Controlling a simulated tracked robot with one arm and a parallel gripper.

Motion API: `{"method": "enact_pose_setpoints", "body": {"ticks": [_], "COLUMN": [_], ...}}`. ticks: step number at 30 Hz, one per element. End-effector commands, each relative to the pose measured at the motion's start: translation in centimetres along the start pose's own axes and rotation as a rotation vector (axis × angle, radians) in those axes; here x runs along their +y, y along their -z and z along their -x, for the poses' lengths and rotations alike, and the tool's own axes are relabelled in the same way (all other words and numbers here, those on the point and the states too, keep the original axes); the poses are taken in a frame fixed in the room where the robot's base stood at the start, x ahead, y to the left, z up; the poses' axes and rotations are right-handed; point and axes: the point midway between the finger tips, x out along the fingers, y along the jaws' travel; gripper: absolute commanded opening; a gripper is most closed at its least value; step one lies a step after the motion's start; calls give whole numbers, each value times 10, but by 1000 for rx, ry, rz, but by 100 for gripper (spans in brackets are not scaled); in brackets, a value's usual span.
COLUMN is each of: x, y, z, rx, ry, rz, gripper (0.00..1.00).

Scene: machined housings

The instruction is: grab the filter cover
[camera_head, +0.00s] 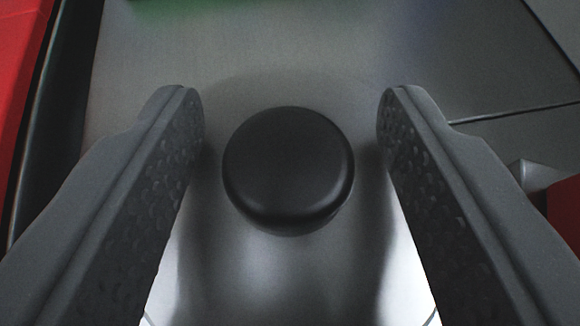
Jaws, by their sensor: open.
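A round black knob-like cover (288,168), which I take as the filter cover, sits on a grey metal surface in the middle of the view. My gripper (290,115) is open, with one dark grey finger on each side of the cover. A gap shows between the cover and each finger, so neither touches it. The fingertips reach a little past the cover's far edge in the picture. How high the fingers are above the metal surface is hard to tell.
The grey metal surface (300,50) around the cover is mostly bare. A red part with a dark edge (25,110) stands at the left. A thin seam runs across the metal at the right, with a small grey piece (535,175) and some red near the right edge.

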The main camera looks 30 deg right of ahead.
Motion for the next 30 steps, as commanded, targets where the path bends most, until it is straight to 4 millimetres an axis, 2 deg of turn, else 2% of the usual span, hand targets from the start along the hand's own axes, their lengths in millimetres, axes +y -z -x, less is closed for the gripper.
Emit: {"method": "enact_pose_setpoints", "body": {"ticks": [4,9,10,22,26,30], "x": [0,0,0,0,0,0], "y": [0,0,0,6,18,42], "z": [0,0,0,3,8,19], "rx": [0,0,0,1,2,9], "ry": [0,0,0,0,0,1], "rz": [0,-1,-1,-1,-1,-1], "gripper": [49,2,0,0,0,0]}}
